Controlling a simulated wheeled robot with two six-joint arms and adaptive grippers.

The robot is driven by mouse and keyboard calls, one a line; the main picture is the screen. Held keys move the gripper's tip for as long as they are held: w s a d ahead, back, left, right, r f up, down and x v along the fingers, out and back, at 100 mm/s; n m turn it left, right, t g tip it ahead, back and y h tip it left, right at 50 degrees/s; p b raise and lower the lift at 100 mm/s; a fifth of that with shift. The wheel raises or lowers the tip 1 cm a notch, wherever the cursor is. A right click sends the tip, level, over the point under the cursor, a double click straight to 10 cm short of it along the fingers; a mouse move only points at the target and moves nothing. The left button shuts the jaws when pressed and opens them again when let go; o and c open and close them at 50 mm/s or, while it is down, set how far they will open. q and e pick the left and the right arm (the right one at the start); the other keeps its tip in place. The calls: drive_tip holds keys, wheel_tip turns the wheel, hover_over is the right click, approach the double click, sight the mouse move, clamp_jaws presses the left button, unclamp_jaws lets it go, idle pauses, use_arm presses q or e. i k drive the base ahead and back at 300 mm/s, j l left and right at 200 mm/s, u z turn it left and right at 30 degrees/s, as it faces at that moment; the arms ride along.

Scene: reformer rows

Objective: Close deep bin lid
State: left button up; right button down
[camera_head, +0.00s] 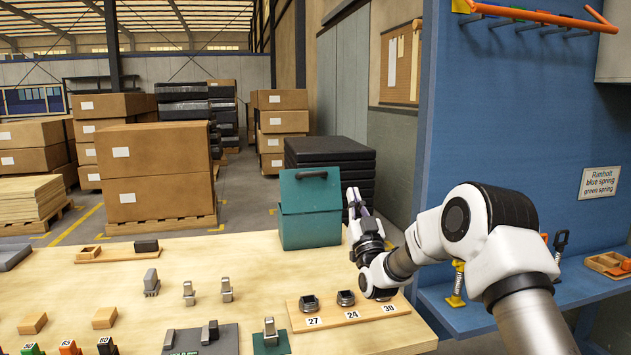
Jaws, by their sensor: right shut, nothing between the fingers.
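The deep bin (310,232) is a teal box at the back edge of the wooden table. Its teal lid (308,192) stands raised above the bin's rear, open, with a black handle (311,175) near its top edge. My right gripper (352,192) is just right of the lid, fingers pointing up and shut with nothing between them. Whether it touches the lid or the bin I cannot tell. The inside of the bin is hidden. My left gripper is not in view.
A wooden block (345,312) marked 27, 24 and 30 holds dark parts below my right arm. Several small grey fixtures and wooden blocks stand on the table's left (230,250). A blue panel (520,110) and shelf stand at right.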

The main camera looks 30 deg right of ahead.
sight(317, 189)
drive_tip(key=i+l, duration=0.15)
drive_tip(key=i, duration=0.3)
drive_tip(key=i+l, duration=0.15)
drive_tip(key=i, duration=0.3)
drive_tip(key=i+l, duration=0.2)
drive_tip(key=i, duration=0.25)
